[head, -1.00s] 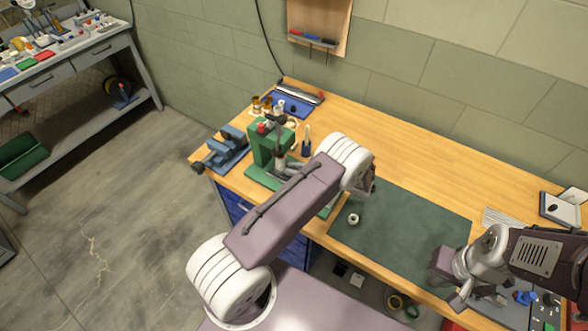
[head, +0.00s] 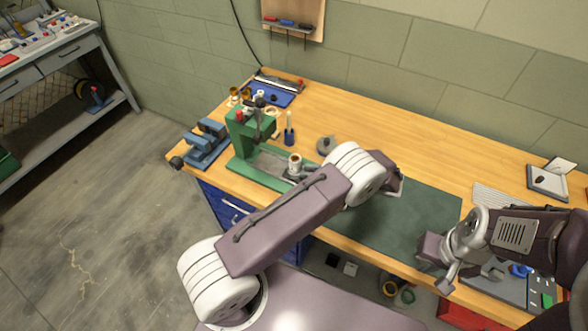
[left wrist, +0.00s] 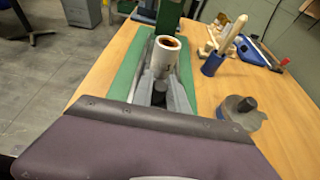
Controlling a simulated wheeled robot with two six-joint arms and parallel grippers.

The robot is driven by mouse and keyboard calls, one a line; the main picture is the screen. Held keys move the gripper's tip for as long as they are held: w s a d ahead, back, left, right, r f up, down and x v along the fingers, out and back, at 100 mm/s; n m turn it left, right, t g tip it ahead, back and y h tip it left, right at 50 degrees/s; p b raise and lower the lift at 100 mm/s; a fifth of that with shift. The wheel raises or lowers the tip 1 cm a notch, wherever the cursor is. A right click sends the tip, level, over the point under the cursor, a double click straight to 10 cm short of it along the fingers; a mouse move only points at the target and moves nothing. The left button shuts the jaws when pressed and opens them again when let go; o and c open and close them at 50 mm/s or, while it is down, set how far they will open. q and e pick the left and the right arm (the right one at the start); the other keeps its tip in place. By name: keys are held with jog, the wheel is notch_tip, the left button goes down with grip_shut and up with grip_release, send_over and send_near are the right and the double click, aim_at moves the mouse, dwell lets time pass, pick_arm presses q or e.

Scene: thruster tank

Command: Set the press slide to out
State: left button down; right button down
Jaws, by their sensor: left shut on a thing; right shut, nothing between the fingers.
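The green press (head: 248,132) stands on the left part of the bench. Its grey slide (head: 272,160) runs out from under it to the right along a green base. A white cup with an orange-brown inside (head: 295,163) stands upright at the slide's outer end, clear of the press; it also shows in the left wrist view (left wrist: 165,62). My left gripper (left wrist: 160,94) is shut on the slide, close to the cup; the hand's own body hides most of the hold. My right gripper (head: 441,268) is shut and empty by the bench's front edge, right of the slide.
A blue vise (head: 206,142) stands left of the press. A round grey part with a knob (head: 325,144) and a blue holder (head: 289,138) stand behind the slide. A green mat (head: 425,212) lies to the right. The bench behind it is mostly clear.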

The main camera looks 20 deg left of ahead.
pick_arm(q)
jog(key=shift+d, duration=0.25)
jog(key=c, duration=1.3)
grip_release()
jog(key=shift+d, duration=0.15)
jog(key=shift+d, duration=0.2)
jog(key=b+v, duration=0.2)
jog(key=v, duration=0.6)
jog(key=shift+s, duration=0.1)
jog(key=shift+d+r, duration=0.25)
